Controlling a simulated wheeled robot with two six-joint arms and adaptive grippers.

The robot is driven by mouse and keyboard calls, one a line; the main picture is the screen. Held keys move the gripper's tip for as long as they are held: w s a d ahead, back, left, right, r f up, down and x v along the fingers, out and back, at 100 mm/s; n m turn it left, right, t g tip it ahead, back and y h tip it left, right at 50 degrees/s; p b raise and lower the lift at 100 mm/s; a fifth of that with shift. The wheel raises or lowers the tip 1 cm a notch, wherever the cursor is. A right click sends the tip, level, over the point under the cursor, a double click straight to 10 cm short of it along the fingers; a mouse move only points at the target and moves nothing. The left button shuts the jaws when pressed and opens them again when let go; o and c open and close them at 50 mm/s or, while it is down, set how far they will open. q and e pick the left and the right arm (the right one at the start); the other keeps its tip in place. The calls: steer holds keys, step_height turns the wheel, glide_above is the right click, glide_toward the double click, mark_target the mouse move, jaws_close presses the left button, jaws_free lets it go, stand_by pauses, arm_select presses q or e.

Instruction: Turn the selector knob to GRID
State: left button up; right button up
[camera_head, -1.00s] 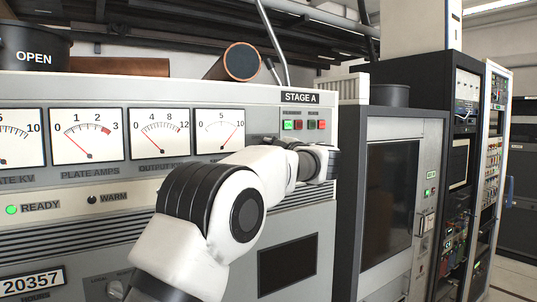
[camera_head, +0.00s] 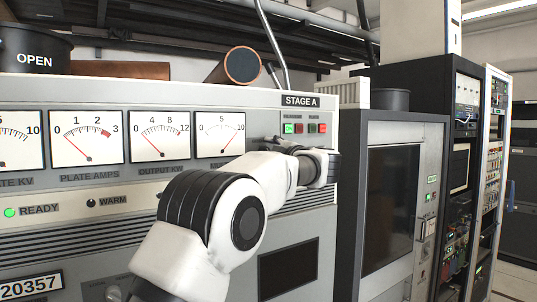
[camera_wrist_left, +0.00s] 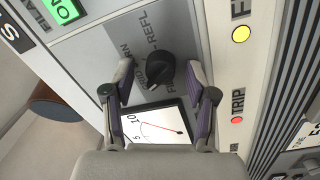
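The black selector knob (camera_wrist_left: 160,70) sits on a grey panel strip in the left wrist view, beside a small meter (camera_wrist_left: 155,125). Its printed labels are partly covered; REFL can be read, but I cannot tell which position the knob points to. My left gripper (camera_wrist_left: 159,66) is open, with one finger on each side of the knob and visible space beside it. In the head view my left arm reaches across the STAGE A cabinet (camera_head: 290,190), and its wrist and forearm hide the knob. My right gripper is not in view.
The cabinet front carries several meters (camera_head: 86,137) and lit buttons (camera_head: 289,128) above my wrist. A yellow lamp (camera_wrist_left: 241,34) and a red TRIP lamp (camera_wrist_left: 237,120) lie beside the knob strip. A grey cabinet with a dark window (camera_head: 390,205) stands to the right.

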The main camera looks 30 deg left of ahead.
arm_select(q)
steer(key=v, duration=1.2)
